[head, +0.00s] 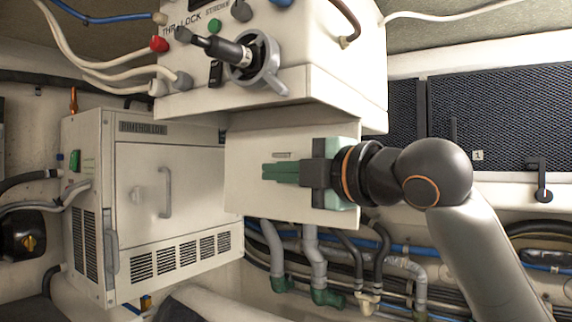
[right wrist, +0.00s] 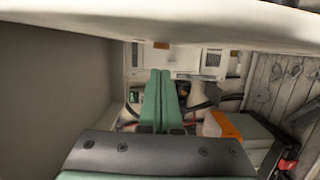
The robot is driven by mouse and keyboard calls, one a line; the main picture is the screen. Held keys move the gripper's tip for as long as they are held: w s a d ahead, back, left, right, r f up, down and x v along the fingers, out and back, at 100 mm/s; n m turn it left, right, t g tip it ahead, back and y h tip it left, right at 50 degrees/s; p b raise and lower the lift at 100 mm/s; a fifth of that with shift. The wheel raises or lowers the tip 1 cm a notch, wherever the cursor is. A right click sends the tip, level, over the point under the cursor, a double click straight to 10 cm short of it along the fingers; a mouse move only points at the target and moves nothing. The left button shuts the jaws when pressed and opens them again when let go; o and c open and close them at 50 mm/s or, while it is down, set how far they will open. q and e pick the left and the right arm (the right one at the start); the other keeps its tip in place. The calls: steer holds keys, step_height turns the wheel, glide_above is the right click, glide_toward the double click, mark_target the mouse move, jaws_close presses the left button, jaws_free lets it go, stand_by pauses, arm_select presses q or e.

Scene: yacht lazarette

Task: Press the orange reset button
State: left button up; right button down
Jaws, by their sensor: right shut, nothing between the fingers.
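I cannot make out an orange reset button for certain in either view. An orange upright piece (head: 73,99) stands at the top left of the cream cabinet (head: 135,180), and I cannot tell whether it is a button. In the right wrist view a small orange patch (right wrist: 162,45) shows beyond the fingers, too small to identify. My right gripper (head: 266,172) is shut and empty, its green fingers pointing left in front of the pale panel below the control box. The fingers also show together in the right wrist view (right wrist: 158,85). My left gripper is not in view.
The control box (head: 310,50) overhangs my right gripper and carries a grey lever handle (head: 262,70), a red knob (head: 158,44) and a green button (head: 215,25). Pipes and hoses (head: 310,255) run below. There is open room between the gripper and the cabinet front.

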arm_select(q)
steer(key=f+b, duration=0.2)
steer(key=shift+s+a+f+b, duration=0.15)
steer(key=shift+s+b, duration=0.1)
steer(key=shift+b, duration=0.15)
arm_select(e)
steer(key=v, duration=1)
steer(key=shift+s+a, duration=0.3)
steer(key=shift+s, duration=0.05)
